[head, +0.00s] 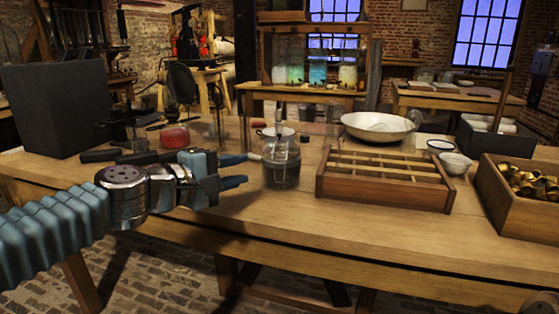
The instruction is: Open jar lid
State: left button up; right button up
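A glass jar (281,168) with dark contents in its lower part stands upright near the front middle of the wooden table. Its pale lid (275,132) sits on top, with a small dark upright piece above it. My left gripper (243,171) reaches in from the left, with its blue fingers pointing right towards the jar's side. The fingers are apart with a gap between them, and nothing shows in the gap. The fingertips appear short of the glass, though depth is hard to judge. My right gripper is not in view.
A divided wooden tray (384,192) lies right of the jar, with a white bowl (377,126) behind it. A wooden box of brass parts (522,180) stands far right. A dark box (58,108) and a red-filled glass (174,138) are left. The front table strip is clear.

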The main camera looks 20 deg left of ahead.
aim_at(279, 161)
pick_arm(q)
jog(key=b+x, duration=0.1)
jog(key=x, duration=1)
jog(key=shift+w+d+b, duration=0.15)
jog(key=shift+w+b, duration=0.15)
grip_shut()
jog(key=shift+f, duration=0.15)
dwell(0.6)
